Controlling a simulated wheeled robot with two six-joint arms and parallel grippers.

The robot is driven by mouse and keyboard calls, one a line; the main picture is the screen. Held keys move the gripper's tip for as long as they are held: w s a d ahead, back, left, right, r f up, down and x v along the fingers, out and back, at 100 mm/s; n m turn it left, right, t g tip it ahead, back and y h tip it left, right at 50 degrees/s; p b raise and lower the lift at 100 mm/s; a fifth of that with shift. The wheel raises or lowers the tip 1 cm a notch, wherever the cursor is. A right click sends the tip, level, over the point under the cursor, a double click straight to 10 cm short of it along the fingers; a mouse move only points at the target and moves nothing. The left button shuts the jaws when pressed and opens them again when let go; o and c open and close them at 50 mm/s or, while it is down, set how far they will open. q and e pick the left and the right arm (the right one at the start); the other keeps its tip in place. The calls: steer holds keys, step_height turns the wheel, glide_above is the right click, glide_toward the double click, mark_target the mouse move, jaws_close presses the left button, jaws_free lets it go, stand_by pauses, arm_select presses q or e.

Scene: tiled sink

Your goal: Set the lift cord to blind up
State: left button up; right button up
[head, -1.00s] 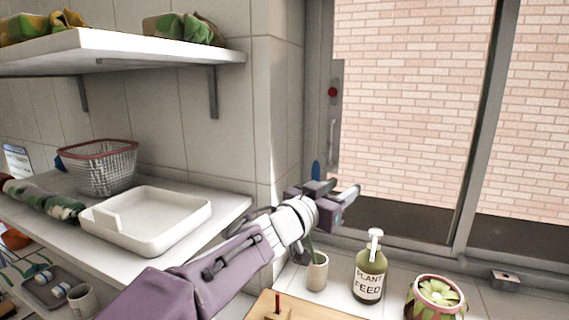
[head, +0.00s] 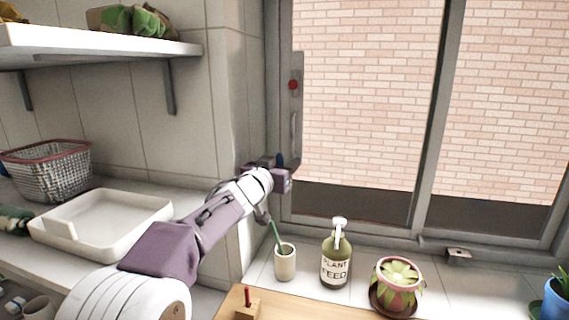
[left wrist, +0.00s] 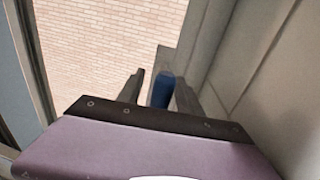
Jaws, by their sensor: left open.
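A narrow grey plate (head: 296,100) is fixed to the left side of the window frame. It has a red dot (head: 293,85) near its top and a thin pale bar or cord below that. A blue knob (head: 280,159), possibly the lift cord's end, shows at the plate's lower end. My left gripper (head: 288,164) is at that knob. In the left wrist view, the blue knob (left wrist: 162,91) stands between the two spread dark fingers of my left gripper (left wrist: 158,80). I cannot tell whether either finger touches it. My right gripper is out of view.
A cup with a green stick (head: 285,263), a plant feed bottle (head: 336,258) and a potted succulent (head: 397,285) stand on the sill below. A white tray (head: 103,218) and wire basket (head: 45,170) sit at left. The shelf (head: 100,48) is above.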

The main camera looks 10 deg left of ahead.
arm_select(q)
jaws_close()
steer(key=shift+f, duration=0.1)
stand_by(1.3)
